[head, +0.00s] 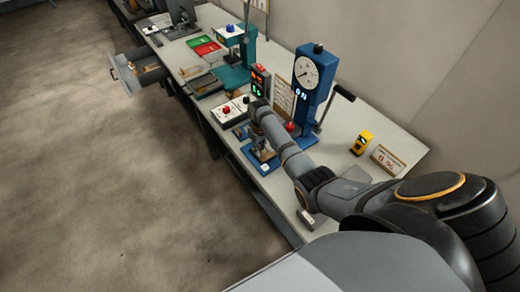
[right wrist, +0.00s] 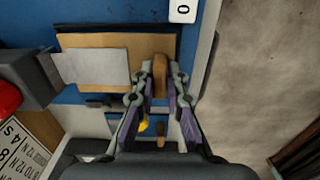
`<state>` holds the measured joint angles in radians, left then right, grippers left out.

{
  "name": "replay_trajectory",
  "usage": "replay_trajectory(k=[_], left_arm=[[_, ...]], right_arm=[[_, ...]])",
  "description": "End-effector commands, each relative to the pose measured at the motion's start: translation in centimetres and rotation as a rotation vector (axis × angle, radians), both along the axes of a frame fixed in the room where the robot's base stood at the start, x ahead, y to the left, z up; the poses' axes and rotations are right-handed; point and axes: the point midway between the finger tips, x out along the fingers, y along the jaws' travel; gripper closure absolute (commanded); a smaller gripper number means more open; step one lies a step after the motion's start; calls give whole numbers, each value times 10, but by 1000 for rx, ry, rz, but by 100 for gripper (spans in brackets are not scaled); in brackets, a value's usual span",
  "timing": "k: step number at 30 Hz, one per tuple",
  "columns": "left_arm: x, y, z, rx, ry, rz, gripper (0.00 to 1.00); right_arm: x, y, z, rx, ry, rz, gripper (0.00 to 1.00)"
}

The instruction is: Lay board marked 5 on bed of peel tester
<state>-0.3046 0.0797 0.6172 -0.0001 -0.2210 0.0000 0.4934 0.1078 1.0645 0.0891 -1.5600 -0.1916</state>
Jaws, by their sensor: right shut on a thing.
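The peel tester, a blue column with a round dial (head: 308,70), stands on the bench. Its blue bed (head: 250,160) is low in front of it and fills the upper left of the right wrist view (right wrist: 30,18). A tan board (right wrist: 195,42) with a pale grey strip (right wrist: 92,68) across it shows over the bed; I cannot tell whether it touches. My right gripper (right wrist: 160,88) is shut on a narrow brown piece (right wrist: 160,72) at the board's side; I cannot tell if they are one. No 5 is legible. My left gripper is out of view.
A red knob (right wrist: 7,97) and a lettered card (right wrist: 22,150) are at the wrist view's left. A yellow device (head: 361,143) and a small sign (head: 388,158) stand right of the tester. Open floor lies left.

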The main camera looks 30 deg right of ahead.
Motion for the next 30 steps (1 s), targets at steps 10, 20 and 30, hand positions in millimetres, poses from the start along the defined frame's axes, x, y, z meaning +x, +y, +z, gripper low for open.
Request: replay_trajectory(k=[10, 20, 30], left_arm=[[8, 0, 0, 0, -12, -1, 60], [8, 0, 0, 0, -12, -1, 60], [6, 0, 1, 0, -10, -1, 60]], right_arm=[[0, 0, -9, -1, -1, 0, 100], [0, 0, -9, -1, -1, 0, 65], [1, 0, 11, -1, -4, 0, 65]])
